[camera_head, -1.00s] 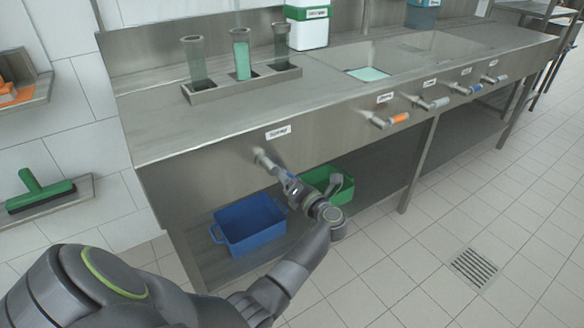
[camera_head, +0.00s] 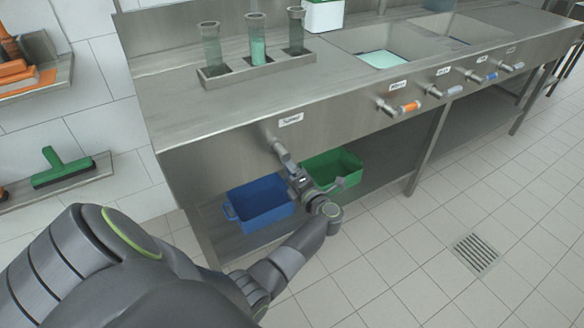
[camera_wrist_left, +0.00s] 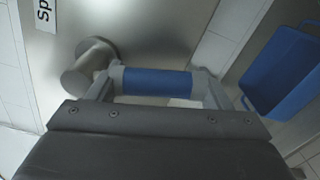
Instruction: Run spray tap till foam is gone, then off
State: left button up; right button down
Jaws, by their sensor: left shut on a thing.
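The spray tap (camera_head: 277,144) sticks out of the counter's front panel under its label (camera_head: 290,119). In the left wrist view its handle has a blue sleeve (camera_wrist_left: 157,82) and runs sideways from a round metal pivot (camera_wrist_left: 90,62). My left gripper (camera_head: 297,178) is shut on this handle; its fingers also show in the left wrist view (camera_wrist_left: 158,92). In the head view the handle slants down to the right. A pale green surface (camera_head: 380,59) lies in the nearer sink basin; I cannot tell whether it is foam. My right gripper is out of view.
A rack (camera_head: 212,84) holds three clear tubes, the middle one (camera_head: 258,50) with green liquid. Other taps (camera_head: 400,107) line the panel at right. A blue bin (camera_head: 262,203) and a green bin (camera_head: 335,165) stand on the low shelf. The floor at right is clear.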

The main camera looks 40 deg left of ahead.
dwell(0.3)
pick_arm(q)
jog(key=o, duration=1.4)
